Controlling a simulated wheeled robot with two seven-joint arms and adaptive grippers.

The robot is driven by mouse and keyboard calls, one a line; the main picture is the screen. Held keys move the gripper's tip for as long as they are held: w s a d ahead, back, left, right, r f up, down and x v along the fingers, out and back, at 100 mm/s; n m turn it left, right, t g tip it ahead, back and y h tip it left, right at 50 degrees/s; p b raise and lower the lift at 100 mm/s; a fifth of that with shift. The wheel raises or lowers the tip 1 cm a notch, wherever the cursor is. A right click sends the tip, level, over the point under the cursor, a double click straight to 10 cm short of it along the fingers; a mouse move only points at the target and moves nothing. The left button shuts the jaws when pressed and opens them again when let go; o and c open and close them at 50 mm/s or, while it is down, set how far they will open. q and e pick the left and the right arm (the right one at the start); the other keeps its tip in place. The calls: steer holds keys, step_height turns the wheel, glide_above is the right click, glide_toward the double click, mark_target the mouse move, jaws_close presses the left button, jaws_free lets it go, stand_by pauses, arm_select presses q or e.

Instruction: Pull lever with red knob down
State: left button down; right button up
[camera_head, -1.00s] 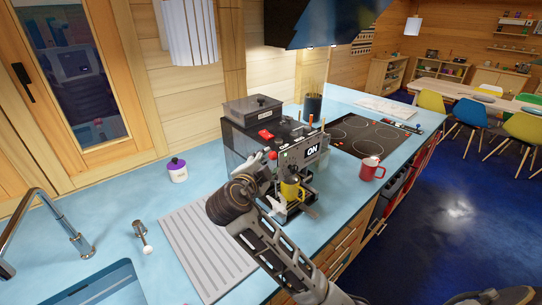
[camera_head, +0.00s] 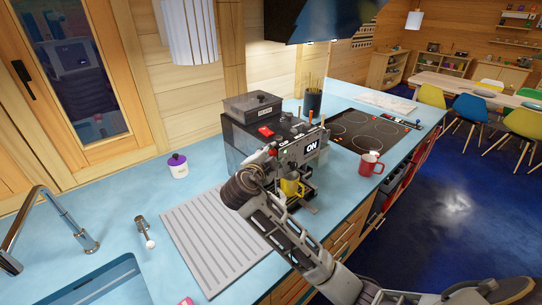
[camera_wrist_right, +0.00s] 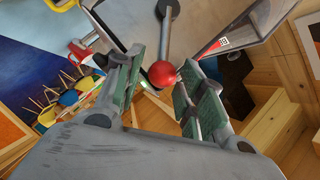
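In the right wrist view, the lever's red knob (camera_wrist_right: 162,74) is a ball on a grey rod (camera_wrist_right: 166,30). My right gripper (camera_wrist_right: 160,82) is open, with one finger on each side of the knob in the picture. I see no clear contact between fingers and knob. In the head view, my right gripper (camera_head: 274,160) is at the machine's front left, and the wrist and fingers hide the knob. My left gripper is not in view.
A yellow cup (camera_head: 292,188) is under the machine's front. A red mug (camera_head: 370,164) stands to its right, near the cooktop (camera_head: 365,131).

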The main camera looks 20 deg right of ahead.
steer(key=shift+r, duration=0.3)
jaws_close()
steer(key=shift+o, duration=0.9)
jaws_free()
steer(key=shift+o, duration=1.5)
steer(key=shift+w+a+f, duration=0.1)
steer(key=shift+w, duration=0.1)
steer(key=shift+s, duration=0.15)
steer(key=shift+s+a, duration=0.1)
steer(key=shift+s, duration=0.05)
steer(key=v, duration=1.1)
steer(key=shift+a, duration=0.3)
steer(key=shift+s, duration=0.1)
